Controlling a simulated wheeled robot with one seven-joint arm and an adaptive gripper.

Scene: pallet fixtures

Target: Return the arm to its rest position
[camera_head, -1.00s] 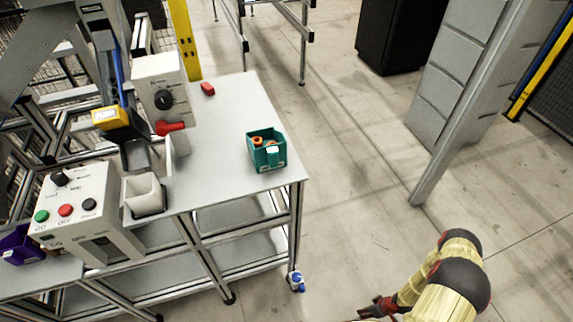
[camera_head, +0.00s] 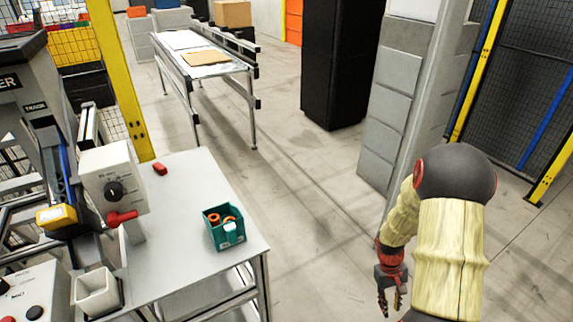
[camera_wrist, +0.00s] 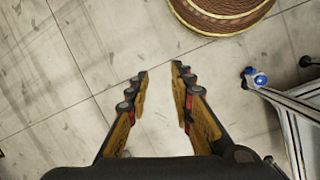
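My gripper (camera_head: 391,305) hangs low at the right in the head view, over bare floor and well to the right of the table. In the wrist view its two fingers (camera_wrist: 159,72) stand apart with only floor between them. It is open and empty. My arm is folded beside my body at the right of the head view.
A grey pillar (camera_head: 390,130) and a black cabinet (camera_head: 340,60) stand behind. Floor between is clear.

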